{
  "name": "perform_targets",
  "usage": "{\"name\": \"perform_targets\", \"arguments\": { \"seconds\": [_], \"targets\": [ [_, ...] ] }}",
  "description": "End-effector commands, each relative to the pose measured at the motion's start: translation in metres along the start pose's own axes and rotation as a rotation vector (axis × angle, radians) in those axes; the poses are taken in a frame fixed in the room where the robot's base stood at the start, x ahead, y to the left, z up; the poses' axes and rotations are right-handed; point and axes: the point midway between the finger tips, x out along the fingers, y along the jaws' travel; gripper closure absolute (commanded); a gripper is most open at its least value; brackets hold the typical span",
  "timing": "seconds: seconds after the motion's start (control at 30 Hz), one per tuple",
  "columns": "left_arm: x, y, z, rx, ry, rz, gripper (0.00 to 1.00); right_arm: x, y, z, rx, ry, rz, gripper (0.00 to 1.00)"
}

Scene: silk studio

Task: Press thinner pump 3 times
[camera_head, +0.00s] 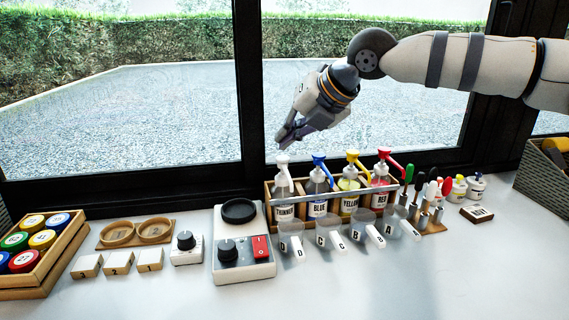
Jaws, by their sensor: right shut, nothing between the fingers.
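The thinner pump bottle (284,198) stands upright at the left end of a wooden rack, with a white pump head (282,159) on top. Its label reads THINNER. My right gripper (284,143) is shut and empty, tilted down to the left. Its fingertips are just above the white pump head in the picture; I cannot tell whether they touch it. My left gripper is not in view.
The rack (268,215) also holds blue (317,198), yellow (348,188) and red (381,181) pump bottles close by. Labelled cups with handles (292,240) stand in front. A hotplate-like device (243,269) is to the left. The front of the table (350,290) is clear.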

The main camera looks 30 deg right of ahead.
Motion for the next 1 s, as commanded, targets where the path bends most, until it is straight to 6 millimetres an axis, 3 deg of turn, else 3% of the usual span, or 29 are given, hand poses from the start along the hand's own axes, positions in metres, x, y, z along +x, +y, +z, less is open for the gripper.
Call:
{"name": "perform_targets", "arguments": {
  "seconds": [0.5,1.0],
  "targets": [
    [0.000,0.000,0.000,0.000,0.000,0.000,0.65,-0.041,0.030,0.030,0.000,-0.002,0.002,1.00],
    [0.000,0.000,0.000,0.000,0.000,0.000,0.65,-0.042,0.030,0.030,0.000,-0.001,0.001,1.00]
  ]
}}
